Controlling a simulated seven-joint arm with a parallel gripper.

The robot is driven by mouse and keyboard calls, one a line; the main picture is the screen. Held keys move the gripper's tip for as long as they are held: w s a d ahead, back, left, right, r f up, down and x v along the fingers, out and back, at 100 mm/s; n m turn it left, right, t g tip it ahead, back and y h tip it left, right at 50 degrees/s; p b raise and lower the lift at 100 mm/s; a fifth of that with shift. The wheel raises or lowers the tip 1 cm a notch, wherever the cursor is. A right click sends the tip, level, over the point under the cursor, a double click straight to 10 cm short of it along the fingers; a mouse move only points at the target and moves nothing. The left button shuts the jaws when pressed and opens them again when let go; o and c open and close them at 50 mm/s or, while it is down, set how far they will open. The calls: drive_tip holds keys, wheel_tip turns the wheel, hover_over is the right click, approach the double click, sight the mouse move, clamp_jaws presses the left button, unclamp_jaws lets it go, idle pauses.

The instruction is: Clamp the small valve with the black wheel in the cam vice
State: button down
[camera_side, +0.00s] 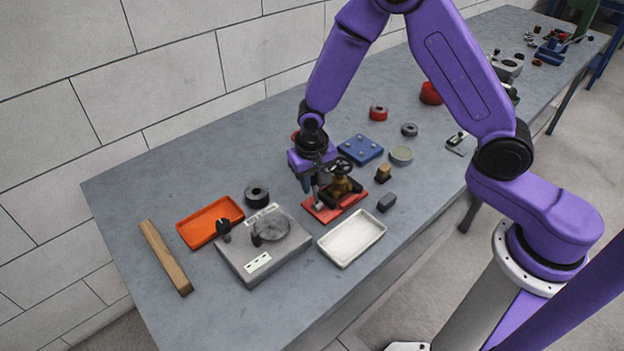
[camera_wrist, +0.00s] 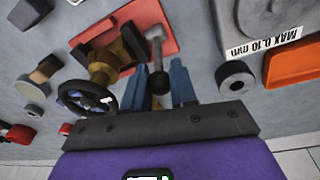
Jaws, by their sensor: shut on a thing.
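The cam vice has a red base plate (camera_side: 322,214), which also shows in the wrist view (camera_wrist: 158,14), with dark jaw blocks on it. The small valve has a brass body (camera_side: 341,186) and a black handwheel (camera_side: 342,165). Its body (camera_wrist: 104,66) sits at the vice's jaws, with the wheel (camera_wrist: 87,97) out to one side; whether the jaws press on it I cannot tell. My gripper (camera_side: 312,190) is at the vice beside the valve. In the wrist view its blue fingers (camera_wrist: 160,85) are around the vice's grey cam lever (camera_wrist: 156,48), near its black knob.
Left of the vice stand a grey gauge block (camera_side: 262,258) and an orange tray (camera_side: 209,222). A white tray (camera_side: 351,239) lies in front. A blue plate (camera_side: 360,149), a small brass-and-black part (camera_side: 383,174) and a dark block (camera_side: 387,202) lie close by on the right.

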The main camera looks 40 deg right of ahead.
drive_tip(key=shift+w+r, duration=0.1)
drive_tip(key=shift+w, duration=0.05)
drive_tip(key=c, duration=0.9)
unclamp_jaws()
drive_tip(key=shift+c, duration=0.2)
wheel_tip(320, 180, up, 17)
drive_tip(key=s+a, duration=0.1)
drive_tip(key=s, duration=0.1)
drive_tip(key=shift+a, duration=0.35)
drive_tip(key=shift+r, duration=0.1)
